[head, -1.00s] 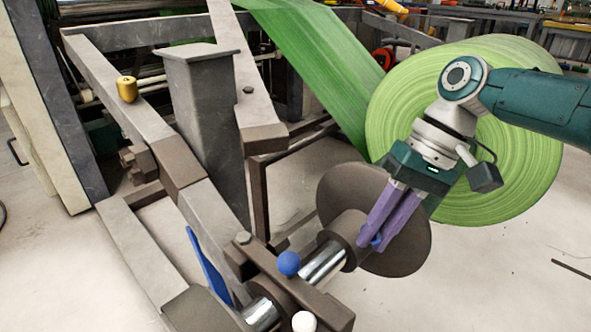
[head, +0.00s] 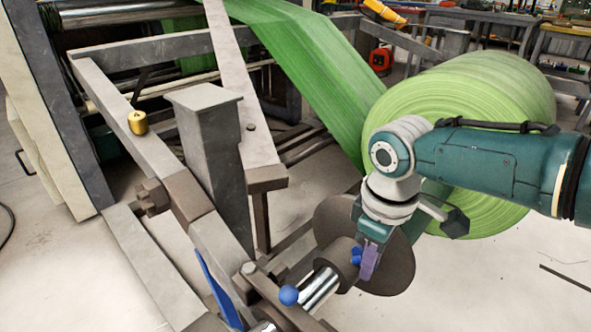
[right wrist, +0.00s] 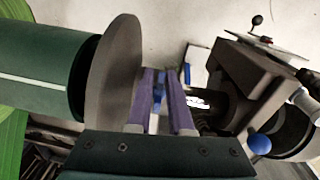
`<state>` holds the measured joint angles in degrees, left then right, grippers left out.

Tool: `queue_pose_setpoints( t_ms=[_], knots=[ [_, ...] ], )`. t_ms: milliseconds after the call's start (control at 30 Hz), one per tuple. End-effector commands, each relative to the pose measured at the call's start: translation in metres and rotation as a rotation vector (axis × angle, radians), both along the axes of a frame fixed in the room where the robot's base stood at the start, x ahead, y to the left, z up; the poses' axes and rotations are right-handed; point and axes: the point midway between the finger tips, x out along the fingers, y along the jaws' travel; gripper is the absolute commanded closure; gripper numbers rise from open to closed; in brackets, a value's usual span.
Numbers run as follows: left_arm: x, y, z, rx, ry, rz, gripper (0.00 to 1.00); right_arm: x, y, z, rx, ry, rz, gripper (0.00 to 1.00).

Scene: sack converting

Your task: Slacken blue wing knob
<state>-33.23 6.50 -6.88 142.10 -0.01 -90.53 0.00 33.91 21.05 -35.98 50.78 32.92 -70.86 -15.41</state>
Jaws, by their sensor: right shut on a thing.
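The blue wing knob (head: 356,254) is on the dark collar (head: 338,257) beside the brown disc (head: 392,265) on the shaft. My right gripper (head: 367,262) has its purple fingers down at the knob, seen nearly edge-on in the head view. In the right wrist view, the right gripper (right wrist: 160,84) has its two fingers on either side of the blue wing knob (right wrist: 157,94), and it is shut on it. The fingers hide part of the knob. My left gripper is in neither view.
A large green film roll (head: 490,110) stands behind my right arm. A blue ball knob (head: 289,295) is on the near side of the shaft, with a blue lever (head: 217,290) to its left. A brass weight (head: 138,122) sits on the frame beam. Open floor lies at the right.

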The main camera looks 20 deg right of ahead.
Motion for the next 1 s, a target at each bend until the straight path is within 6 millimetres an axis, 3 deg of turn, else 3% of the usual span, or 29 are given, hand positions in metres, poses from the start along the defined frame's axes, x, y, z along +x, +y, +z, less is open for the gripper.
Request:
queue_pose_setpoints(
  t_ms=[400, 1000],
  knots=[
    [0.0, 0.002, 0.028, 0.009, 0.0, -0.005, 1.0, 0.003, 0.001, 0.004, -0.176, -0.082, 0.285, 1.0],
    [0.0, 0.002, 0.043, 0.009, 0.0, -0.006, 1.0, 0.005, 0.0, 0.003, -0.352, -0.158, 0.558, 1.0]
  ],
)
